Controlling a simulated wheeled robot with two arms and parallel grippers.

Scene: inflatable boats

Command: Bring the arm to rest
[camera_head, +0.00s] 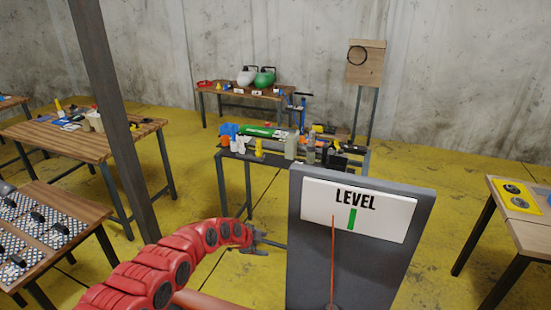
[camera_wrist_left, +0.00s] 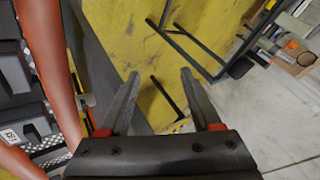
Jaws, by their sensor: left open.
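My left arm is red and segmented and reaches in from the bottom left of the head view. Its gripper (camera_head: 268,241) is beside the left edge of a grey upright panel and holds nothing. In the left wrist view, the left gripper (camera_wrist_left: 158,98) shows two dark fingers spread apart, with empty space between them. My right gripper is not in view.
The grey panel (camera_head: 420,215) carries a white LEVEL sign (camera_head: 385,218) with a green mark and a thin red needle. A cluttered workbench (camera_head: 235,162) stands behind. Wooden tables (camera_head: 60,140) stand left, another (camera_head: 530,235) right. A dark post (camera_head: 110,100) rises at left. Yellow floor (camera_head: 195,185) lies between.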

